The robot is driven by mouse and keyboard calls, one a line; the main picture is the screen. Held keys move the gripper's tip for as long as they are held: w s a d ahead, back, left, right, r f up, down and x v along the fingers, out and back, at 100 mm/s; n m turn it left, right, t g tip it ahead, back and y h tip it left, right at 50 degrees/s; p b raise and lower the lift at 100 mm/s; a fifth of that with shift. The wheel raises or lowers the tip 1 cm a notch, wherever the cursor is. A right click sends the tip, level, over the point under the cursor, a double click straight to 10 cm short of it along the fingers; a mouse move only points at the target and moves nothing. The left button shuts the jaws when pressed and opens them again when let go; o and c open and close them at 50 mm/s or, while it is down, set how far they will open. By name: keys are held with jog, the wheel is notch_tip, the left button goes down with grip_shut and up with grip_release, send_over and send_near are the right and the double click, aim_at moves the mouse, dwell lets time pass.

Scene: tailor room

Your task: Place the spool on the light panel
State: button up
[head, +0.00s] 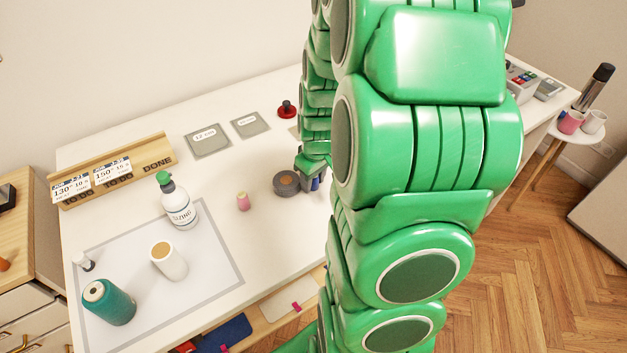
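The light panel (215,262) is a flat white sheet with a grey border on the left front of the white table. A large teal spool (112,305) and a cream spool (171,265) stand upright on it. A small pink spool (243,202) stands on the bare table right of the panel. My gripper (313,172) is low over the table, right of the pink spool and mostly hidden behind my green arm. Something small and dark blue (316,184) shows at its fingers; I cannot tell whether it is held. The finger opening is not visible.
A grey round roll (287,183) lies beside my gripper. A white sizing bottle (178,205) stands at the panel's back edge, and a small dark-and-white item (84,262) at its left. A wooden sign rack (113,172) and grey squares (208,141) lie behind.

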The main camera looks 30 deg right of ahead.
grip_shut()
jog(key=shift+r, duration=0.45)
notch_tip(320, 180, up, 2)
jog(key=shift+r, duration=0.1)
jog(key=s+a+r, duration=0.5)
jog(key=s+r, duration=0.5)
jog(key=s, duration=0.3)
